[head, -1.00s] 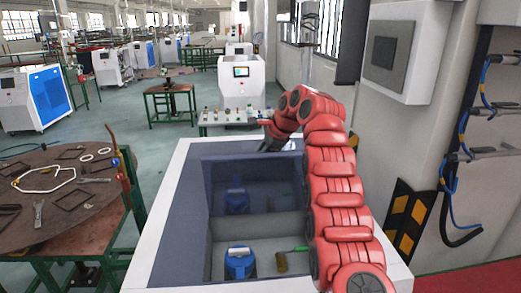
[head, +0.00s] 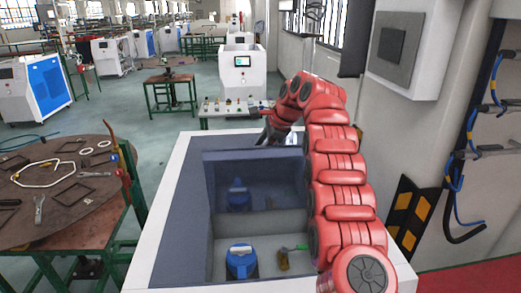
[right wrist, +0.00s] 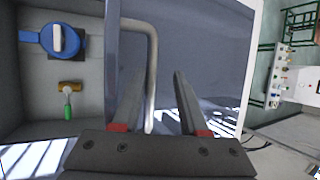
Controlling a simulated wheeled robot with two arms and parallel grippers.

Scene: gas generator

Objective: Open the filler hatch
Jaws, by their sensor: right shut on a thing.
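The generator's white-framed top (head: 168,200) fills the lower middle of the head view. Its filler compartment is uncovered in front, showing a blue filler cap (head: 241,262), also in the right wrist view (right wrist: 62,40). My left gripper is out of view.
A round work table (head: 90,215) with tools stands at left. A wall box (head: 400,45) and striped post (head: 408,215) are at right. Open floor (head: 125,105) lies beyond.

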